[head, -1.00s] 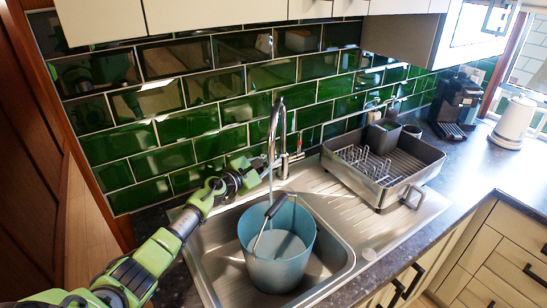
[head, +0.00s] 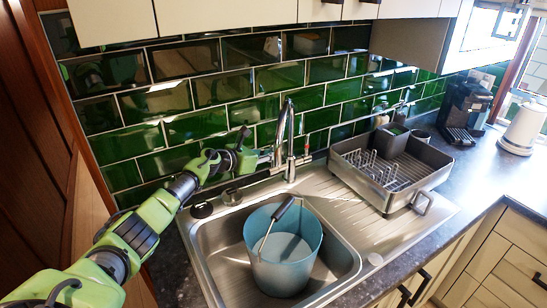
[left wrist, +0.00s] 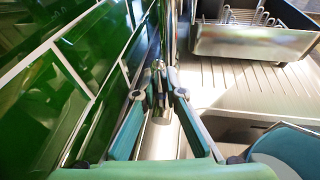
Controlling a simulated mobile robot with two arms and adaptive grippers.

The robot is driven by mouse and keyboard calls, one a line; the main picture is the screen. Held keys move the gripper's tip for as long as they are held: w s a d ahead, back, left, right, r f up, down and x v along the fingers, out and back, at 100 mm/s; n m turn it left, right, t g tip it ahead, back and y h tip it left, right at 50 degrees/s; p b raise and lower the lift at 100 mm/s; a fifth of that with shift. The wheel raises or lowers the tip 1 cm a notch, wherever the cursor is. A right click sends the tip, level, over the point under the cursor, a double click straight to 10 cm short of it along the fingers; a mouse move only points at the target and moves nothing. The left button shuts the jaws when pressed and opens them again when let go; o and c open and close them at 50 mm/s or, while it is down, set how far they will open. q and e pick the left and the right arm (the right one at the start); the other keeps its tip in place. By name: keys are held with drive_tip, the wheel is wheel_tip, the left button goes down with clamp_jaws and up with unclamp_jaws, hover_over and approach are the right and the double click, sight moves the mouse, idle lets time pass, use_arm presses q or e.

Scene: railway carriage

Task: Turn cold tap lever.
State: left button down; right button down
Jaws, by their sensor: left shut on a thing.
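The chrome tap (head: 290,150) stands behind the sink, its tall curved spout over the basin. My left gripper (head: 259,159) is at the tap's left side, where the cold tap lever is mostly hidden by the fingers. In the left wrist view my left gripper (left wrist: 159,88) has its fingers closed together on a small metal piece, the cold tap lever (left wrist: 158,69). No water stream shows clearly below the spout. My right gripper is not in view.
A grey dish rack (head: 401,188) with a wire insert stands on the drainer (head: 345,217) right of the tap. Green tiles (head: 222,118) rise close behind the tap and gripper. A black coffee machine (head: 464,108) and a white kettle-like container (head: 523,127) stand farther right.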

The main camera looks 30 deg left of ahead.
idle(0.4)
use_arm(q)
drive_tip(key=c, duration=2.1)
unclamp_jaws()
drive_tip(key=shift+a, duration=0.1)
drive_tip(key=shift+s, duration=0.1)
drive_tip(key=shift+v, duration=5.9)
drive_tip(key=shift+a, duration=0.1)
